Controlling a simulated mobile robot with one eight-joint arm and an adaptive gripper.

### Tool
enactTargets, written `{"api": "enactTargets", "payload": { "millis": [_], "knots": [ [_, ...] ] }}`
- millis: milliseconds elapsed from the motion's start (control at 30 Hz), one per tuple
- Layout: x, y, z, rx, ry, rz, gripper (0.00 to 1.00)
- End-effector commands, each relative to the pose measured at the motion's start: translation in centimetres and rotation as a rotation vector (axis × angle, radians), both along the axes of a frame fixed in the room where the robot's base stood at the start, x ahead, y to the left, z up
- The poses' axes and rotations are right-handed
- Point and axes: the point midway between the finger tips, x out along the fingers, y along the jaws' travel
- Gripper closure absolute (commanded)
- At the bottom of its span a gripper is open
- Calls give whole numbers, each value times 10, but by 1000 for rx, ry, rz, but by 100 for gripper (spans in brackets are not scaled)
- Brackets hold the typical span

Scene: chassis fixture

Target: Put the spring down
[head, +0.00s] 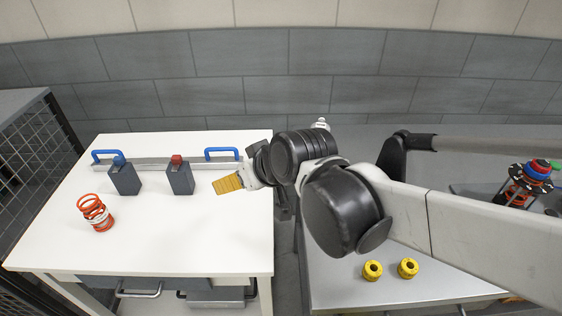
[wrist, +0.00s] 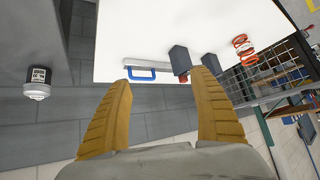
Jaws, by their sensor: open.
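My gripper (head: 228,184) is over the right part of the white table, well to the right of the spring. In the wrist view its two yellow fingers (wrist: 161,76) are spread wide with nothing between them.
Two dark blocks, one with a blue top (head: 125,179) and one with a red top (head: 180,178), stand before a rail with blue handles (head: 222,153). Two yellow rings (head: 373,270) lie on the grey right table. A mesh cage (head: 35,160) borders the left.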

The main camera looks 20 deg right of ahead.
Motion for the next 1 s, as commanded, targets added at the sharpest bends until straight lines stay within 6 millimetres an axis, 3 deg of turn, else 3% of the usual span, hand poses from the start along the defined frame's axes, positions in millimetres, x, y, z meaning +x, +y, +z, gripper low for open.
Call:
{"api": "enactTargets", "payload": {
  "millis": [33,100,200,333,500,1000],
  "knots": [
    [-17,-23,0,-13,23,-51,28],
    [-39,-50,-1,-29,56,-120,28],
    [-68,-81,-6,-51,97,-210,28],
    [-97,-109,-12,-70,134,-297,28],
    [-113,-123,-16,-80,154,-346,28],
    [-113,-124,-16,-81,155,-349,28]
  ]
}}
